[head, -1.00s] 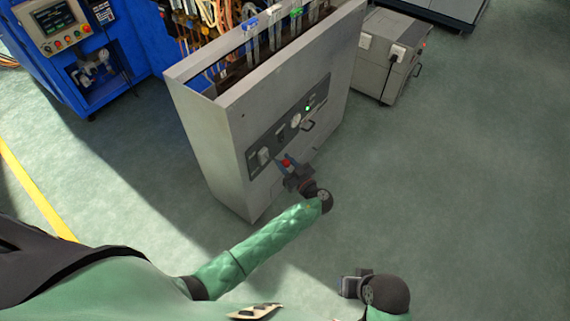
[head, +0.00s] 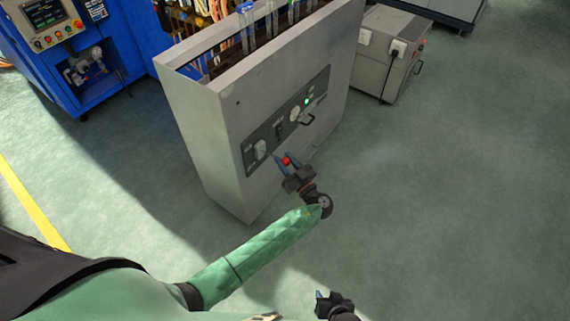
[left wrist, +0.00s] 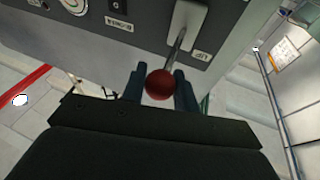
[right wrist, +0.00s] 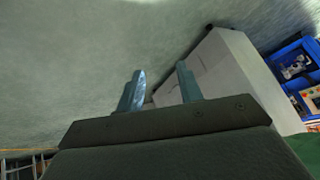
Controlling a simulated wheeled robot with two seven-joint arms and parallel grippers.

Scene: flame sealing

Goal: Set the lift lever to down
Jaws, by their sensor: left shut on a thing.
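The lift lever's red knob (head: 286,161) sits low on the front panel of the grey cabinet (head: 200,135). In the left wrist view, the red ball knob (left wrist: 160,84) ends a thin metal shaft coming from a pale plate (left wrist: 187,18). A partly visible label stands beside the plate. My left gripper (head: 285,158) is at the knob, its blue-grey fingers on either side, shut on it. The left wrist view shows both fingers (left wrist: 159,88) flanking the ball. My right gripper (head: 325,298) is low in the head view; in the right wrist view its fingers (right wrist: 160,90) are apart and empty.
The cabinet panel also carries a round dial (head: 294,115), a green light (head: 307,101) and a dark handle (head: 307,120). A blue machine (head: 110,50) stands back left and a grey box (head: 383,60) behind right. The floor (head: 450,190) to the right is clear.

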